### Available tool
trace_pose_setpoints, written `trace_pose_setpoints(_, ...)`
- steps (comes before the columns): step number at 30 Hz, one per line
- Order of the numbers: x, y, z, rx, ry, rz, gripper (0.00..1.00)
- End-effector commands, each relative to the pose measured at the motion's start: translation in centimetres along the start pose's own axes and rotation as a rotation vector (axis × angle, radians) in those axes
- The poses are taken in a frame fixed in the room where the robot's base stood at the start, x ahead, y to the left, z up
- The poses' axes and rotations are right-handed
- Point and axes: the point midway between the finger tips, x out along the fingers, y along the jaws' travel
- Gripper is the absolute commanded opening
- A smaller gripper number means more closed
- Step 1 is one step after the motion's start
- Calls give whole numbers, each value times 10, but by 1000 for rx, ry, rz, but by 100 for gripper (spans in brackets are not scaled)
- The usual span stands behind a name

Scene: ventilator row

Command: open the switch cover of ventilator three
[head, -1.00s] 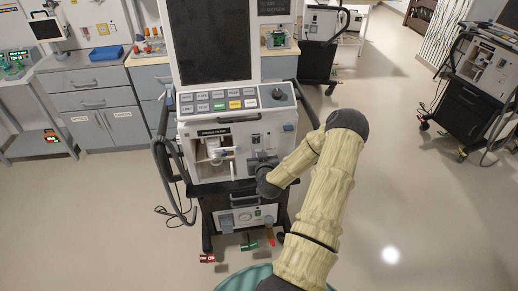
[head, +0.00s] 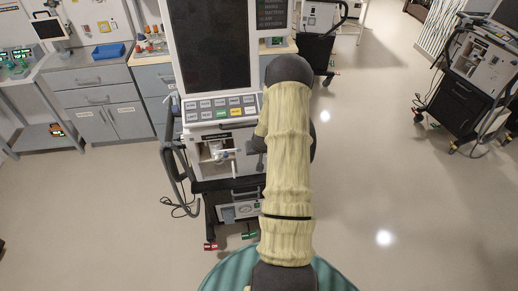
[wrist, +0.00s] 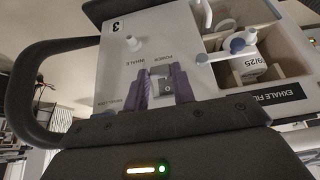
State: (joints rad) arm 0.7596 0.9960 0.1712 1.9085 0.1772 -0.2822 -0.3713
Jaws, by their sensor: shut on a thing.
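The small grey switch cover (wrist: 161,88) sits under that label. My gripper (wrist: 163,80) has its two purple fingers on either side of the cover, shut on it. The cover looks close to the panel; its exact angle is hard to tell. In the head view my arm hides the switch and most of my gripper.
An open compartment (wrist: 285,62) with white fittings lies beside the switch, and a white knob (wrist: 133,43) sticks out near my left finger. A dark side handle (wrist: 22,80) curves at the left. Another ventilator (head: 478,75) stands at the right; the floor between is clear.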

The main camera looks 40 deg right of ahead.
Motion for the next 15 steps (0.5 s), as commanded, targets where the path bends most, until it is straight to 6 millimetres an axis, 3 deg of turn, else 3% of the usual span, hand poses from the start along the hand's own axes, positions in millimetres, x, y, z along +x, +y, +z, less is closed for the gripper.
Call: trace_pose_setpoints(15,-18,-1,-22,-4,-332,1,2)
